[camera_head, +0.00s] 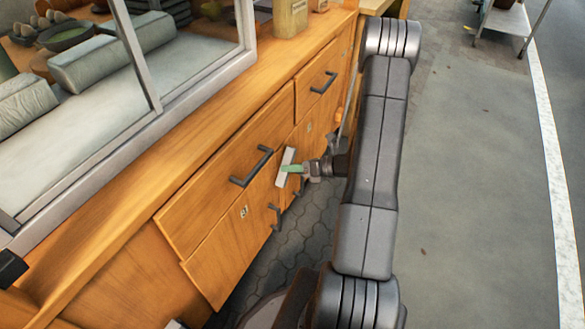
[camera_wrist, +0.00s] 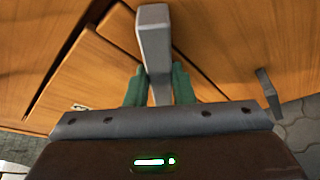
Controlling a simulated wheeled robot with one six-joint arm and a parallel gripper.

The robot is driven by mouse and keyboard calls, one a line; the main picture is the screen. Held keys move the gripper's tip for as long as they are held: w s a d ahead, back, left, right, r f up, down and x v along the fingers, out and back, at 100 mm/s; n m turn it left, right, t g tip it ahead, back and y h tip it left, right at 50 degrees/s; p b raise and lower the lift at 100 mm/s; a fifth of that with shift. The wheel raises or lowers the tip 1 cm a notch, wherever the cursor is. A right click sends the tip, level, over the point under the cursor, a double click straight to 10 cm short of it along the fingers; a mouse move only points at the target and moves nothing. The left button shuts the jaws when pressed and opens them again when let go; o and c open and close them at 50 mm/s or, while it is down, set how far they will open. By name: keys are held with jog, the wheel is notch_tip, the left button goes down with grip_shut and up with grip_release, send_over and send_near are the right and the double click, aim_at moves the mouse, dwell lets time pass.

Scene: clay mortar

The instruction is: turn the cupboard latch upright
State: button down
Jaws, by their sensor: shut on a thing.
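The cupboard latch (camera_head: 284,172) is a pale grey bar on the wooden cupboard front, near the meeting of the doors. In the head view it stands steeply, its top leaning a little right. In the wrist view the latch (camera_wrist: 153,35) runs nearly up and down the picture. My gripper (camera_head: 293,169) reaches it from the right. Its green fingers stand either side of the bar in the wrist view (camera_wrist: 158,88), shut on it. The bar's lower end is hidden behind the gripper body.
The cupboard (camera_head: 225,262) has drawers with dark handles, one left of the latch (camera_head: 251,167) and one further up right (camera_head: 323,83). Small door handles (camera_head: 275,217) sit below. A glass case (camera_head: 150,100) stands on the counter. Open pavement (camera_head: 460,200) lies right of my arm.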

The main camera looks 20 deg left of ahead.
jog(key=shift+s+n+t+h+b, duration=0.15)
jog(key=shift+n+t+h+b, duration=0.25)
jog(key=shift+n+t+b, duration=1.85)
jog(key=shift+n+g+b, duration=0.35)
jog(key=shift+b, duration=0.3)
jog(key=c, duration=1.2)
grip_release()
jog(key=shift+c, duration=0.2)
jog(key=shift+d+r, duration=0.1)
jog(key=p+v, duration=0.3)
jog(key=v, duration=1)
jog(key=shift+d, duration=0.35)
